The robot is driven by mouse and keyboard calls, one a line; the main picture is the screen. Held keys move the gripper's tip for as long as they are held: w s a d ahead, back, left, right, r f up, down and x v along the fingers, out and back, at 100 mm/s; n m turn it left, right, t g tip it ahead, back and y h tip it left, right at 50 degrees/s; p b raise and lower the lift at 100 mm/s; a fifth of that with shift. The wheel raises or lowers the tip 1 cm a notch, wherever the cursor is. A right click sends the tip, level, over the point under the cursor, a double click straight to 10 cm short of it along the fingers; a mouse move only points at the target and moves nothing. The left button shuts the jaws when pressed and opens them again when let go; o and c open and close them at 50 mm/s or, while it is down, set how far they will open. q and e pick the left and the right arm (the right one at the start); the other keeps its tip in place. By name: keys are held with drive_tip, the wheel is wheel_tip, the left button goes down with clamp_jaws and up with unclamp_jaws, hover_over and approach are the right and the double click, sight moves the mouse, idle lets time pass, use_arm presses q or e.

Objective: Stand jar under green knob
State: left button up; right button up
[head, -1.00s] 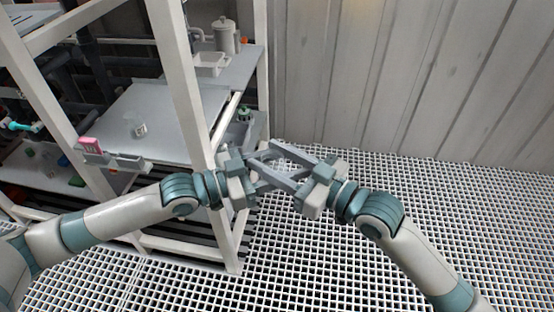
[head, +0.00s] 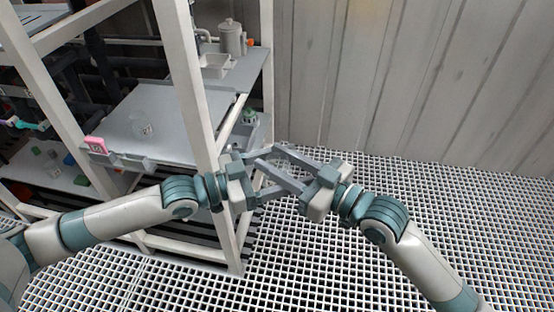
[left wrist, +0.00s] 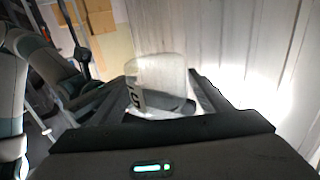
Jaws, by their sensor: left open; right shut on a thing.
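A clear jar (left wrist: 160,72) with a white label bearing a dark mark stands out in the left wrist view, between the fingers of my left gripper (head: 288,168). Those fingers are open. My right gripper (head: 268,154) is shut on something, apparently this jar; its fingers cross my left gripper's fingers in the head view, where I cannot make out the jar. A dark bar shows low behind or through the jar. A small green-topped fitting (head: 248,116) sits behind the front post; I cannot tell whether it is the green knob.
The white rack post (head: 184,80) stands close left of my grippers. Open grating (head: 400,185) lies to the right, before a panelled wall (head: 390,70).

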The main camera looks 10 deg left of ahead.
use_arm(q)
drive_tip(key=v, duration=1.1)
drive_tip(key=shift+f, duration=0.1)
